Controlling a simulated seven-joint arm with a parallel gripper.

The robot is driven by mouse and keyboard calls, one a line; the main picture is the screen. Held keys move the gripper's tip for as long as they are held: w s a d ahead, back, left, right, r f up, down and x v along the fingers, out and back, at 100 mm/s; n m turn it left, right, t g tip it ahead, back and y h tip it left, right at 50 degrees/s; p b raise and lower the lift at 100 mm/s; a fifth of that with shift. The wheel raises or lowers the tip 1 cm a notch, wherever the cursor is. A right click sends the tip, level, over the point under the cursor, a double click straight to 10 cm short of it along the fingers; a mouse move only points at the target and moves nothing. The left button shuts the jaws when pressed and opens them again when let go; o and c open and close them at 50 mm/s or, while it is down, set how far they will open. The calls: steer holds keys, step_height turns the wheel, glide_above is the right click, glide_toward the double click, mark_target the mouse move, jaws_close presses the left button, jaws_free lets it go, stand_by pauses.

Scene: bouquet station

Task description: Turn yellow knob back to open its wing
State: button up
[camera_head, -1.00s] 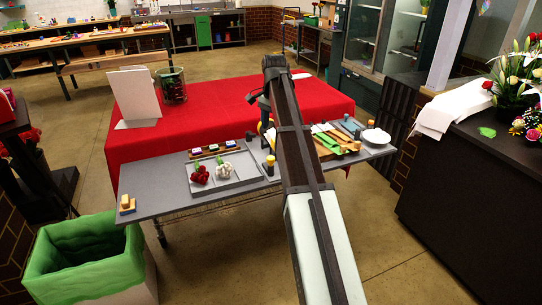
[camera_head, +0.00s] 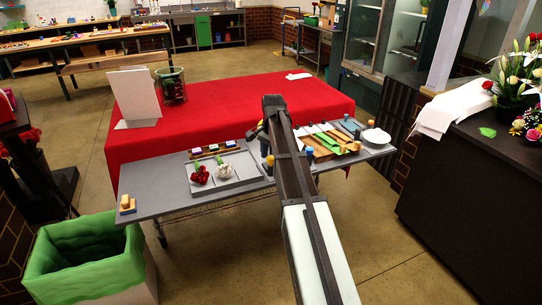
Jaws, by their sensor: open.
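A small yellow-topped knob (camera_head: 270,160) stands upright on the grey table, at the right end of the pale tray and just left of my arm. My gripper (camera_head: 264,146) is only partly visible, small and dark, close above and behind the yellow knob. It is open; I cannot tell whether it touches the knob. A blue-topped knob (camera_head: 309,153) stands just right of my arm. My arm covers the table between the two knobs, and I cannot make out the yellow knob's wing or its position.
The tray (camera_head: 240,181) holds a red flower (camera_head: 199,174) and a white flower (camera_head: 223,170). Small blocks (camera_head: 212,150) line its back. Green and wooden pieces (camera_head: 325,139) and a white bowl (camera_head: 376,136) lie to the right.

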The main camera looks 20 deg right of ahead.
steer(key=shift+c, duration=0.3)
steer(key=c, duration=1)
steer(key=n, duration=0.4)
steer(key=shift+n, duration=0.3)
steer(key=n, duration=0.4)
steer(key=shift+n, duration=0.3)
steer(key=n, duration=0.4)
steer(key=shift+w+n, duration=0.1)
steer(key=shift+n, duration=0.2)
steer(key=shift+n+g, duration=0.3)
steer(key=shift+n, duration=1.9)
